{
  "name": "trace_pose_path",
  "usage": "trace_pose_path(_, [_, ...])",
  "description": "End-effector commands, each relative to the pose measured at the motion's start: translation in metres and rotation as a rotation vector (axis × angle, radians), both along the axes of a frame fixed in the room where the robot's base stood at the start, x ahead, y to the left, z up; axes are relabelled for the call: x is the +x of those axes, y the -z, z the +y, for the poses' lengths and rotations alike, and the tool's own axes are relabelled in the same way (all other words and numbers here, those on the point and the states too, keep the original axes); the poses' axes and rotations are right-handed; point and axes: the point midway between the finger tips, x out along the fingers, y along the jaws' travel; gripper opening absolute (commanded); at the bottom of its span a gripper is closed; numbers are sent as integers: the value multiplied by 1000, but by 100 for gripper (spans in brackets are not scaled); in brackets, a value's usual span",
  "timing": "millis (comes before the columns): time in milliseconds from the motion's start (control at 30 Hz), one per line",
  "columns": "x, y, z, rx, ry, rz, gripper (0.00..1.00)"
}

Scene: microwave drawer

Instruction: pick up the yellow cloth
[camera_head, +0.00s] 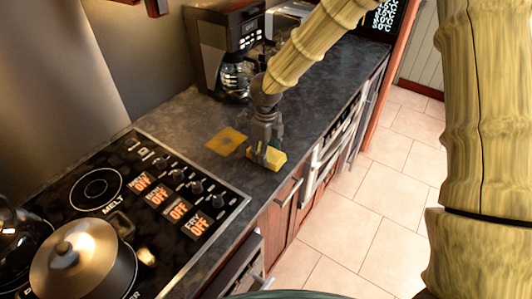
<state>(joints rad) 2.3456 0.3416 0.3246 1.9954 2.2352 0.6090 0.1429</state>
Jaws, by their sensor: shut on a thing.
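Two yellow things show near the counter's front edge. One is a flat, square, orange-yellow piece (226,141) with a darker middle, lying on the dark counter and looking like a cloth. The other is a thicker, brighter yellow block (275,158), just right of it. My gripper (266,154) points down at the block and is shut on it, with the fingers over its left part. I cannot tell whether this block is a folded cloth or a sponge, or whether it touches the counter. The flat piece lies apart from my gripper, to its left.
A black stove (125,205) with a lidded pot (82,262) stands at the left. A coffee maker (226,55) stands behind my gripper, close to my arm. Wooden cabinet fronts (281,215) drop below the counter edge. The tiled floor (340,210) at the right is clear.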

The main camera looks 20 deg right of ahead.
Motion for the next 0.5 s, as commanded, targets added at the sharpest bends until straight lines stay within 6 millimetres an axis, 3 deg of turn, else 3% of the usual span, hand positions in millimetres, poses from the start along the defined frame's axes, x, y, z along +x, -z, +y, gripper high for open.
trace_pose_path(300, [1, -31, 1, 3, 1, -4, 34])
trace_pose_path(500, [-36, -32, 9, 1, -2, -1, 34])
